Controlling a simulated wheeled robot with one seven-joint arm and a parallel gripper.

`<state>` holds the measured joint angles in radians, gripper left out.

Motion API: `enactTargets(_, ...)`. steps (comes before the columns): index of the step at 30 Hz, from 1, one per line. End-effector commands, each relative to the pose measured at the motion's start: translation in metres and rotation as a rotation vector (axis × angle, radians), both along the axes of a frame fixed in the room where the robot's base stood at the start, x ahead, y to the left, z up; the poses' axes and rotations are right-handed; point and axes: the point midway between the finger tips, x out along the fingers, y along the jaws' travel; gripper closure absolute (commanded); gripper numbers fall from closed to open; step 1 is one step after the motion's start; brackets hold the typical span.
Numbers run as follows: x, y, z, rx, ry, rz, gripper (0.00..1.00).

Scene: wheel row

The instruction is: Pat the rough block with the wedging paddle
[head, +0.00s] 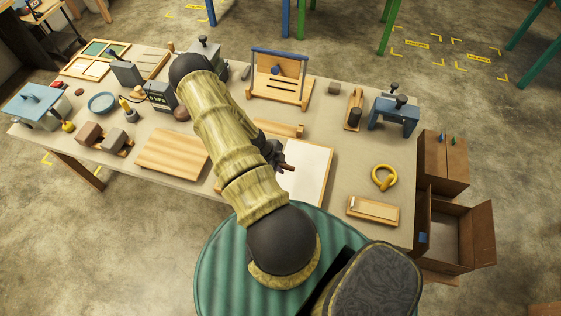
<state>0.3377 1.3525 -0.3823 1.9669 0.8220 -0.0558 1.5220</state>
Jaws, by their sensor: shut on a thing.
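My gripper (273,155) is mostly hidden behind my arm, at the left edge of a pale board (311,168) in a wooden frame. It is shut on a small dark brown piece (287,167) that juts out to the right. This looks like part of the wedging paddle, but the rest is hidden and I cannot tell its full shape. Two brown blocks, one on the left (89,134) and one on the right (112,140), sit on a small wooden board at the table's left. Either may be the rough block; I cannot tell which. My gripper is well to their right.
A bare wooden board (171,151) lies between the blocks and my arm. A blue-railed wooden rack (279,82) and a blue stand (394,114) are farther back. A yellow ring (384,178) and a wooden tray (373,210) lie right. An open cabinet (452,238) adjoins the right edge.

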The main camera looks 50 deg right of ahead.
Motion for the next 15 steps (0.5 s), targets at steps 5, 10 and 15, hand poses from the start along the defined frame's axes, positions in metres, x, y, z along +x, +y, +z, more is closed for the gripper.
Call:
enactTargets(5, 0.001, -0.001, 0.02, -0.002, -0.002, -0.001, 1.0)
enactTargets(10, 0.0, -0.001, 0.036, -0.002, -0.001, -0.001, 1.0)
enactTargets(15, 0.001, -0.001, 0.053, -0.003, -0.002, -0.001, 1.0)
